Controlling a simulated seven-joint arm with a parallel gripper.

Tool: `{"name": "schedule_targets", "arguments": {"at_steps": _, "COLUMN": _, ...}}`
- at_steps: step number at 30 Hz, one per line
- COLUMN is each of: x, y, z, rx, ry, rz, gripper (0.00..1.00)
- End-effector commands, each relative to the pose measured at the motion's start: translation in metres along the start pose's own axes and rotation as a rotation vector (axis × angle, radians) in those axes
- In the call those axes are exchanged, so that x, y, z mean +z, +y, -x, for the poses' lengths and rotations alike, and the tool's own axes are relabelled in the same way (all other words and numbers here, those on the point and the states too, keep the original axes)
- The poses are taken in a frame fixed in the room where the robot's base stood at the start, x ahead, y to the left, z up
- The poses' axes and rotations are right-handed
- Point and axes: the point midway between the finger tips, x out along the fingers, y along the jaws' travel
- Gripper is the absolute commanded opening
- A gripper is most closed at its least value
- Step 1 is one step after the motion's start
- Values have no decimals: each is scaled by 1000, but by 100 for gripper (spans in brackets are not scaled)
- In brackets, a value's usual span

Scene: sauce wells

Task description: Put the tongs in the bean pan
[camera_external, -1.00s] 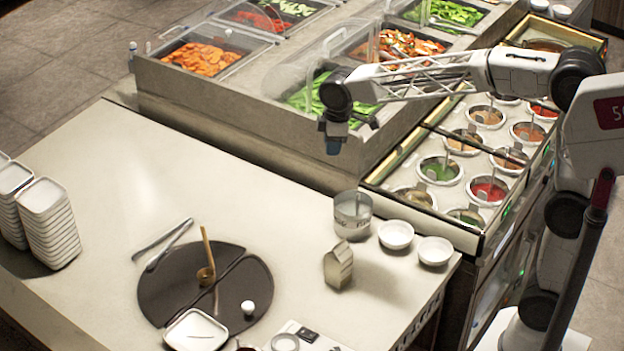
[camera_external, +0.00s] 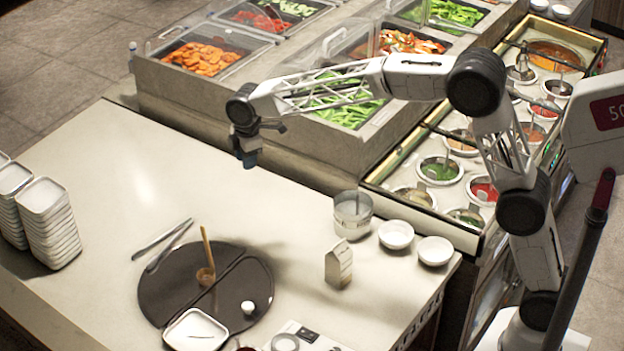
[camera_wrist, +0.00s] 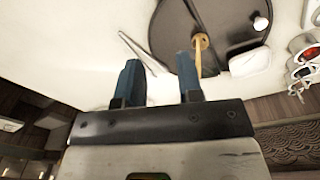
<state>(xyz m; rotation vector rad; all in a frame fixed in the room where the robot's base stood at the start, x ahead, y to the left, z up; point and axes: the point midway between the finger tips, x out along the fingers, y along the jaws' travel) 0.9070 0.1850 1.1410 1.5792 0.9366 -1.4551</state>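The silver tongs (camera_external: 163,245) lie on the pale counter, partly beside the left edge of a dark round board, with their two arms spread in a V. They also show in the wrist view (camera_wrist: 142,52), ahead of my fingers. The pan of green bean-like pods (camera_external: 347,112) is set in the raised food station, behind my arm, which hides part of it. My gripper (camera_external: 250,160) is in the air over the counter, to the right of the tongs and well above them. In the wrist view its two blue fingers (camera_wrist: 160,82) are apart with nothing between them.
The dark board (camera_external: 258,285) holds a wooden-handled ladle (camera_external: 206,255) and a white dish (camera_external: 195,331). White dishes (camera_external: 48,222) are stacked at left. The back-left counter is clear.

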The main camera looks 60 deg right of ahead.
Motion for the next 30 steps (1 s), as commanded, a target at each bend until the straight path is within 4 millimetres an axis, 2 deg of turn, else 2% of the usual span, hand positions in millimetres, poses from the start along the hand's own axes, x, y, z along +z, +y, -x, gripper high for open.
{"name": "schedule_targets", "arguments": {"at_steps": 3, "x": -23, "y": 15, "z": -19, "rx": -8, "ry": -4, "rz": 50, "gripper": 34}}
{"name": "schedule_targets", "arguments": {"at_steps": 15, "x": -94, "y": 53, "z": -83, "rx": -29, "ry": -14, "rz": 221, "gripper": 34}}
{"name": "schedule_targets", "arguments": {"at_steps": 30, "x": -178, "y": 84, "z": -177, "rx": -57, "ry": -22, "rz": 436, "gripper": 34}}
